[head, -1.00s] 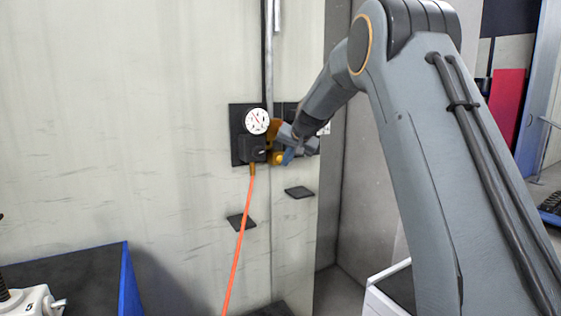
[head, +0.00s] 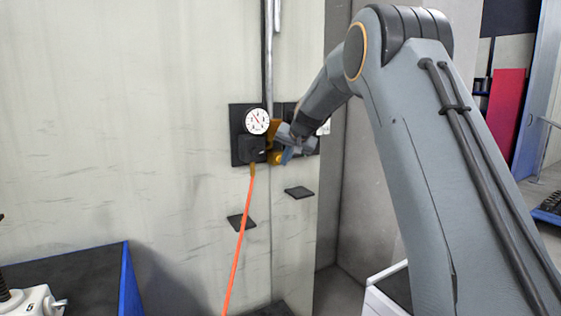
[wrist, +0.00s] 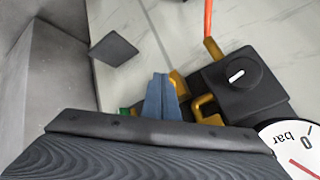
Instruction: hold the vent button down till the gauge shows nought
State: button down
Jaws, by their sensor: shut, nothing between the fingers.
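The round white gauge (head: 256,121) hangs on a dark wall plate above a black block with a knob (head: 251,149). In the wrist view the gauge (wrist: 290,148) is cut off by the edge; "bar", a 0 and part of a red needle show, the needle apart from that 0. A yellow round part (head: 277,158), seemingly the vent button, is right of the block. My gripper (head: 286,157) is at it. In the wrist view my gripper's blue fingers (wrist: 161,78) are shut and empty, their tips beside a yellow part (wrist: 178,84). Whether they touch or press it, I cannot tell.
An orange hose (head: 238,245) hangs from the block. Two small dark plates (head: 241,221) (head: 299,192) stick out of the wall below. A grey pipe (head: 268,60) runs up the wall. A yellow loop (wrist: 205,108) sits close right of the fingers.

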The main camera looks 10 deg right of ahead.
jog(key=shift+w+a, duration=0.15)
jog(key=shift+w, duration=0.25)
dwell(1.9)
jog(key=shift+s, duration=0.1)
jog(key=shift+s+d+b, duration=0.3)
jog(key=shift+s, duration=0.5)
jog(key=shift+s+d+b, duration=0.25)
jog(key=shift+s+b, duration=0.1)
jog(key=shift+s, duration=0.45)
jog(key=shift+s+d+b, duration=0.3)
jog(key=shift+s+b, duration=0.1)
jog(key=shift+s, duration=0.4)
jog(key=shift+s+d+b, duration=0.25)
jog(key=shift+s+b, duration=0.1)
jog(key=shift+s, duration=0.45)
jog(key=s+f+n+g, duration=0.1)
jog(key=s+f+g, duration=0.1)
jog(key=s+f, duration=0.6)
jog(key=s+a+f+n+g+h+b, duration=0.1)
jog(key=s+f, duration=0.7)
jog(key=s, duration=1.3)
jog(key=s+a+f+n+g, duration=0.1)
jog(key=s+f+n+g, duration=0.2)
jog(key=s+f, duration=0.5)
jog(key=s+g, duration=0.1)
jog(key=s, duration=0.6)
jog(key=shift+s+f+h, duration=0.15)
jog(key=shift+h, duration=0.25)
